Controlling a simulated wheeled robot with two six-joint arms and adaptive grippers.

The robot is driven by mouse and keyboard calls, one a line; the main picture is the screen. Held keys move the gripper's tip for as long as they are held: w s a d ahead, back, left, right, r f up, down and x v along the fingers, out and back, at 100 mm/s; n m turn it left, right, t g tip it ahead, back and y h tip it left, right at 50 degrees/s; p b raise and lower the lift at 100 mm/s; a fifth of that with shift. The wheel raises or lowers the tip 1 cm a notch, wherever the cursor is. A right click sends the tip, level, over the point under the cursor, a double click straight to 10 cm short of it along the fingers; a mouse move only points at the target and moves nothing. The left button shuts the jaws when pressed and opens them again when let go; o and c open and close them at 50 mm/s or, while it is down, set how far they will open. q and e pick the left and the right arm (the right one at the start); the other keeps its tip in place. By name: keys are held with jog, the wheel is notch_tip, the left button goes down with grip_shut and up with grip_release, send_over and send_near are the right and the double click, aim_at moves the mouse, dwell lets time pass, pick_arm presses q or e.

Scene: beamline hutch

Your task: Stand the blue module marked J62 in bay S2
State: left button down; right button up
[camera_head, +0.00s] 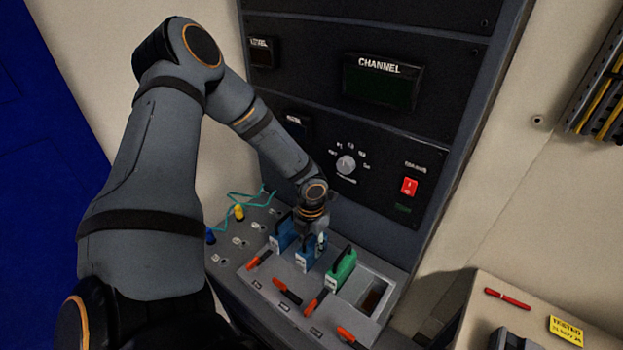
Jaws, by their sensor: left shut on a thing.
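Two blue modules stand side by side in the grey bay panel (249,283): one at the left (283,233) and one in the middle (305,254). My left gripper (319,239) reaches down over the panel and is shut on the middle blue module, which sits low at its bay. I cannot tell whether it is fully seated. The marks on the modules and the bay labels are too small to read, so I cannot tell which is J62 or which bay is S2. My right gripper is not in view.
A green module (341,268) stands right of the held one, and an open empty bay (372,294) lies beyond it. Several red-orange levers (287,291) line the panel's front. The dark rack (380,135) rises behind. A table (478,326) with a red pen (507,299) is at right.

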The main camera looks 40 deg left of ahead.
pick_arm(q)
jog(key=shift+f+b, duration=0.1)
jog(key=shift+b, duration=0.35)
dwell(0.3)
dwell(0.7)
jog(key=c, duration=0.9)
grip_release()
jog(key=shift+o, duration=0.2)
notch_tip(320, 180, up, 12)
